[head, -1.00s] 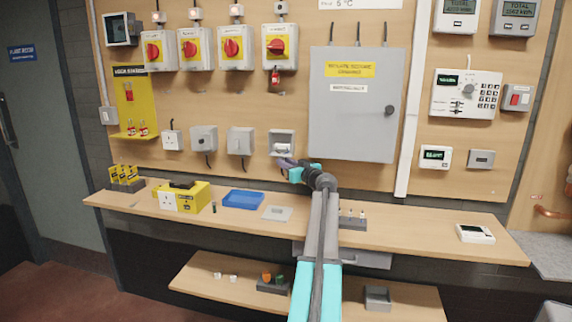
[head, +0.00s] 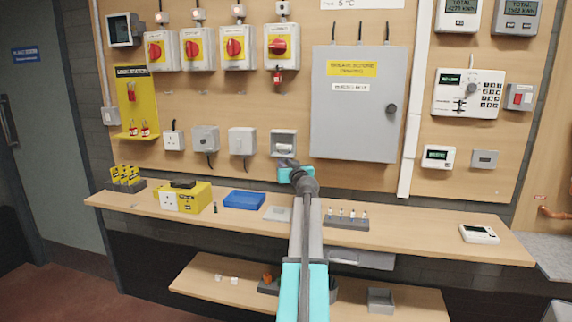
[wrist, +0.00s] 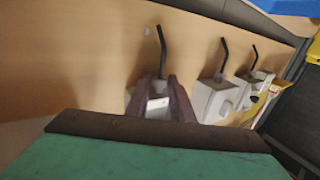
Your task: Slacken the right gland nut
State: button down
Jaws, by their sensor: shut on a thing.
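The rightmost small grey box (head: 283,138) hangs on the wooden board with its front open. It also shows in the wrist view (wrist: 157,104), where the picture is upside down and its dark cable (wrist: 161,42) points up. My gripper (head: 287,162) is at the underside of this box. In the wrist view its dark fingers (wrist: 162,80) stand on either side of the spot where the cable meets the box. They are shut on the gland nut there, which the fingers largely hide.
Two grey boxes (head: 242,141) (head: 205,139) and a white socket (head: 173,140) hang to the left. A large grey cabinet (head: 355,130) is close on the right. The bench (head: 400,224) below holds a blue tray (head: 244,200) and a small rack (head: 346,223).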

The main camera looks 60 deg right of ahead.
jog(key=shift+w+a+m+g+h+p, duration=0.15)
jog(key=shift+m+g+h+p, duration=0.95)
jog(key=shift+p, duration=1.75)
jog(key=p, duration=0.3)
jog(key=m+g+p, duration=0.1)
jog(key=p, duration=0.3)
jog(key=shift+w+r+h, duration=0.1)
jog(key=shift+r+h, duration=0.15)
jog(key=shift+h, duration=0.15)
jog(key=g+p, duration=0.1)
jog(key=p, duration=0.6)
jog(key=shift+m+h, duration=0.3)
jog(key=shift+h, duration=0.1)
jog(key=shift+w+a+f+g+p, duration=0.15)
jog(key=shift+f+g+p, duration=0.2)
jog(key=shift+p, duration=0.3)
jog(key=c, duration=1.8)
grip_release()
jog(key=shift+r, duration=0.1)
jog(key=shift+c, duration=0.2)
jog(key=shift+a, duration=0.1)
jog(key=b+v, duration=0.1)
jog(key=v, duration=1.2)
jog(key=shift+s+a, duration=0.25)
jog(key=shift+a, duration=0.05)
